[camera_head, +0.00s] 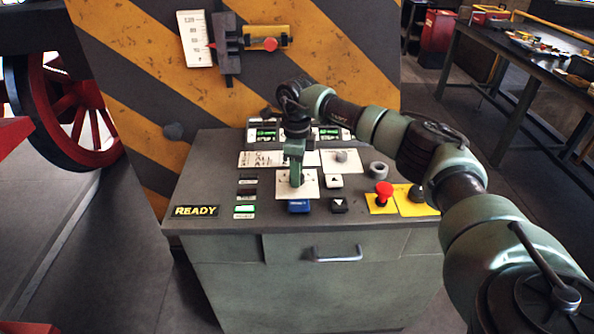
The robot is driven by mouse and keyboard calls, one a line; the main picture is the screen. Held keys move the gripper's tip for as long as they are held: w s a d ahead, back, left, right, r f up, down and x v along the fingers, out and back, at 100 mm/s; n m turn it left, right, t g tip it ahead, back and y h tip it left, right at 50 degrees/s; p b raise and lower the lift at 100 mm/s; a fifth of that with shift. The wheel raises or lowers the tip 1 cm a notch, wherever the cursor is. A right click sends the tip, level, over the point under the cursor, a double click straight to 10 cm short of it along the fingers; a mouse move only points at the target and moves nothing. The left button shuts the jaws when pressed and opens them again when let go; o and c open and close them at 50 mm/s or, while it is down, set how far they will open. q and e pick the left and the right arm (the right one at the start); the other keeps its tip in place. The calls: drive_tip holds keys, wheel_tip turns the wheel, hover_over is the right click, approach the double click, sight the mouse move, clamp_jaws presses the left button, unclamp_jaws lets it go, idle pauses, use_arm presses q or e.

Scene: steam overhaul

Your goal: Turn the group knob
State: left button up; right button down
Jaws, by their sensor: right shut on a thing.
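My right gripper (296,182) comes down from above onto a white plate (309,191) in the middle of the grey console top. Its fingers are shut on the group knob at this plate, and they hide nearly all of the knob. A blue button (299,206) sits just in front of the plate. My left gripper is not in view.
The console (340,280) also carries a red mushroom button (383,191) on yellow, arrow buttons (334,181), a grey ring-shaped part (379,169) and a READY display (195,211). A striped panel (140,60) stands behind. A red wheel (75,110) is at left, a workbench (510,60) at right.

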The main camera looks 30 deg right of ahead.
drive_tip(key=m, duration=0.4)
drive_tip(key=shift+w+r+p, duration=0.1)
drive_tip(key=shift+r+p, duration=0.1)
drive_tip(key=shift+p, duration=0.2)
drive_tip(key=shift+m, duration=1.7)
drive_tip(key=c, duration=0.9)
unclamp_jaws()
drive_tip(key=shift+f, duration=0.1)
wheel_tip(320, 180, up, 8)
drive_tip(key=shift+f+b, duration=0.1)
drive_tip(key=shift+b, duration=0.45)
